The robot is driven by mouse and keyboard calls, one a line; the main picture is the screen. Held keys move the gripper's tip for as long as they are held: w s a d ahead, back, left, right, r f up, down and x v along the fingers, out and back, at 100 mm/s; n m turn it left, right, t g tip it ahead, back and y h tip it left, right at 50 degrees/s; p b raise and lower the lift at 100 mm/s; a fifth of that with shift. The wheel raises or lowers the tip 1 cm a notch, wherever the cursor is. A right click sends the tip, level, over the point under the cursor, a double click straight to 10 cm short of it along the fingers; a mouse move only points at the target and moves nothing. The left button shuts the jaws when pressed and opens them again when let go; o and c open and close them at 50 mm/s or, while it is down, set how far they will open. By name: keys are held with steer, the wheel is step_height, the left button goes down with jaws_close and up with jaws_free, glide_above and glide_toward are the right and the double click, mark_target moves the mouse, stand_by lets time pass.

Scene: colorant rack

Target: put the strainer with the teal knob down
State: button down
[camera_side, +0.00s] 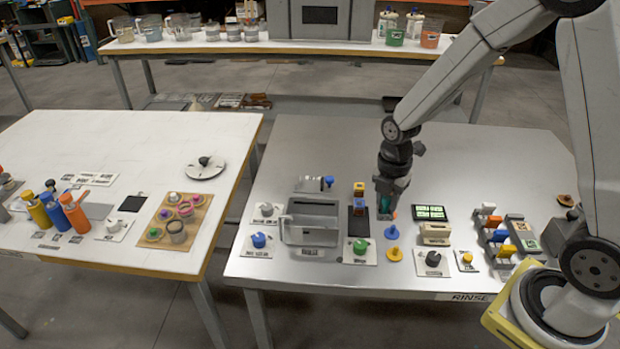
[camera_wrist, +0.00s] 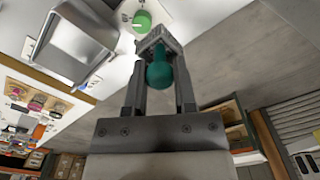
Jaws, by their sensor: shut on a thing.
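My gripper (camera_side: 391,196) points down over the steel bench. In the wrist view my gripper (camera_wrist: 158,76) is shut on the teal knob (camera_wrist: 160,75) of the strainer, one finger on each side. A grey squared part (camera_wrist: 157,42) shows just beyond the knob; it looks like the strainer's body, mostly hidden behind the knob and fingers. In the side view only a bit of teal (camera_side: 402,187) shows between the fingers. I cannot tell whether the strainer touches anything below.
A grey basin (camera_side: 310,235) stands left of the gripper. A green knob (camera_side: 360,245), a blue knob (camera_side: 392,232) and a yellow knob (camera_side: 394,254) are close in front. Bare steel lies behind.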

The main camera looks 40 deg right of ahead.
steer(key=s, duration=0.3)
steer(key=s+d, duration=0.1)
steer(key=s, duration=0.1)
steer(key=shift+s+r, duration=0.2)
steer(key=shift+s, duration=0.1)
glide_above(359, 228)
steer(key=shift+s+a+f, duration=0.1)
steer(key=shift+s+f, duration=0.05)
steer(key=shift+f, duration=2.2)
steer(key=shift+s+f, duration=0.15)
steer(key=shift+f, duration=2.2)
steer(key=shift+w+f, duration=0.25)
steer(key=shift+f, duration=1.6)
steer(key=shift+f, duration=0.1)
